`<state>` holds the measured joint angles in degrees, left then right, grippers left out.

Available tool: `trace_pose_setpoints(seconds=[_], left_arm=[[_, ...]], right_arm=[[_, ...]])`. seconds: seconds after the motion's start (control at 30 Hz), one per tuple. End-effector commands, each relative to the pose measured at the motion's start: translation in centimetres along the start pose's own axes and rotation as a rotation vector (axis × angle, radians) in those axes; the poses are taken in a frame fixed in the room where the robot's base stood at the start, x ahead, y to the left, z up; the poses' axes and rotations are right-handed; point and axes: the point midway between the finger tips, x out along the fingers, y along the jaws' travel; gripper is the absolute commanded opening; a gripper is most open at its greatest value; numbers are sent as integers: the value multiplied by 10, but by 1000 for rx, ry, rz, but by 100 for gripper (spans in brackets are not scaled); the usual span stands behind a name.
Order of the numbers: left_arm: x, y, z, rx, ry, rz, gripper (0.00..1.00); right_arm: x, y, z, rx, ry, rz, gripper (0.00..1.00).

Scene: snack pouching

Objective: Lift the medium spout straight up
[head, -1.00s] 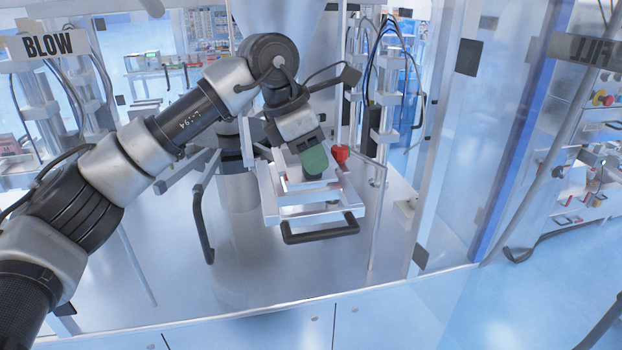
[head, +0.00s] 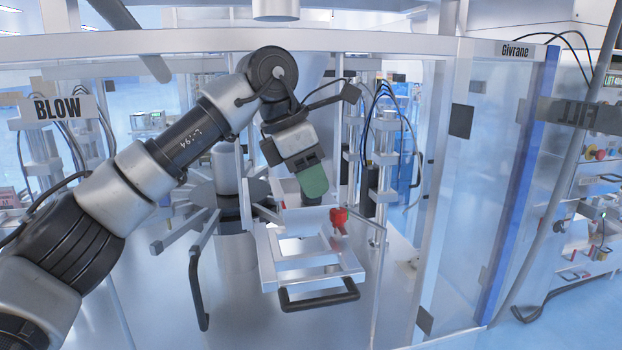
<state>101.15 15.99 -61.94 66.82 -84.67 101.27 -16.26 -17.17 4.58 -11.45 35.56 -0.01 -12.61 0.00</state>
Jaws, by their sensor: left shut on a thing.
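My left gripper (head: 313,182), with green finger pads, reaches down from the upper left at a tilt and is shut. At its fingertips is a pale metal piece (head: 288,196), which I take to be the medium spout. The fingers cover part of it, so its full shape and the exact grip are hidden. My right gripper is not in view.
A red knob (head: 338,214) stands close to the right of the fingers. Cylinders and cables (head: 385,150) stand behind to the right. A clear panel with a blue edge (head: 515,190) closes the right side. Radial metal arms (head: 195,215) are at the left.

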Motion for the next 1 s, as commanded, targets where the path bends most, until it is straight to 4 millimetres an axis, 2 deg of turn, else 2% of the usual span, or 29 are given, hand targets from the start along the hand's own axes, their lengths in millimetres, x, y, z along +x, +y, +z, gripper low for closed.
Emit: trace_pose_setpoints(seconds=[0.03,1.0], left_arm=[[-7,0,3,1,-2,2,6],[-61,0,25,1,-1,1,6]], right_arm=[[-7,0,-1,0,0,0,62],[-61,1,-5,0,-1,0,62]])
